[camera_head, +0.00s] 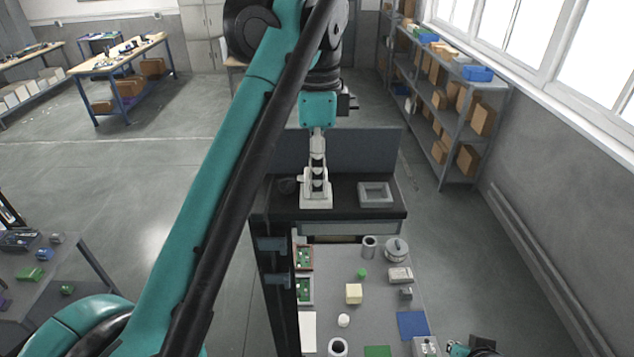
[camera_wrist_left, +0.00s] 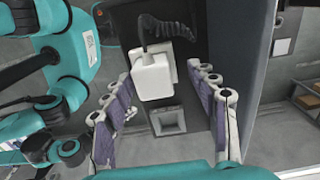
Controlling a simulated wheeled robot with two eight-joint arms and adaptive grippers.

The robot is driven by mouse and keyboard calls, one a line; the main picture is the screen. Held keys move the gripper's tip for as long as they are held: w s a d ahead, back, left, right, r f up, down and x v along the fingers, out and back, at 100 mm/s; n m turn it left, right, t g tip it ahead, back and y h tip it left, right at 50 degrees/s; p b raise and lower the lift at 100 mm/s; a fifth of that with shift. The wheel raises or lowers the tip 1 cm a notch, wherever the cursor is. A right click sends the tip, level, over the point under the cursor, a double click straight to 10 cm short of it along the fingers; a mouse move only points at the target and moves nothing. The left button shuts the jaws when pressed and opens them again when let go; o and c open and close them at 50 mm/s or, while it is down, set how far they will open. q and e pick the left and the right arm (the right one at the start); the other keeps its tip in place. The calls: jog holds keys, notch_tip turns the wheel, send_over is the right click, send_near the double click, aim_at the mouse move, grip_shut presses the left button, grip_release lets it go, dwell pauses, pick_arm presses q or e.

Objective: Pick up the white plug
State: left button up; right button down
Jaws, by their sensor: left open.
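The white plug (camera_wrist_left: 153,76) is a pale, rounded block with a dark coiled cable (camera_wrist_left: 165,28) running from its top, in the left wrist view. My left gripper (camera_wrist_left: 158,74) is open, with one jointed finger on each side of the plug. Gaps show between the fingers and the plug, and I cannot tell how far apart they are in depth. In the head view the left gripper (camera_head: 316,188) is over the dark bench top (camera_head: 350,212), and I cannot clearly separate the plug from it. A teal and black part of my right arm shows at the bottom right edge; its fingers cannot be made out.
A grey square frame (camera_head: 375,194) lies right of the left gripper; it also shows in the left wrist view (camera_wrist_left: 168,122). A grey table (camera_head: 380,290) in front holds several small blocks, boards and cylinders. An upright dark panel (camera_head: 350,150) stands behind the bench top.

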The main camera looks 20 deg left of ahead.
pick_arm(q)
jog(key=shift+s+f, duration=0.25)
jog(key=shift+s, duration=0.35)
jog(key=shift+w, duration=0.1)
pick_arm(e)
jog(key=shift+s, duration=0.45)
pick_arm(q)
jog(key=shift+w+f, duration=0.1)
jog(key=shift+w, duration=0.1)
jog(key=c, duration=1)
jog(key=shift+s, duration=0.15)
jog(key=shift+c, duration=0.9)
pick_arm(e)
jog(key=shift+w, duration=0.15)
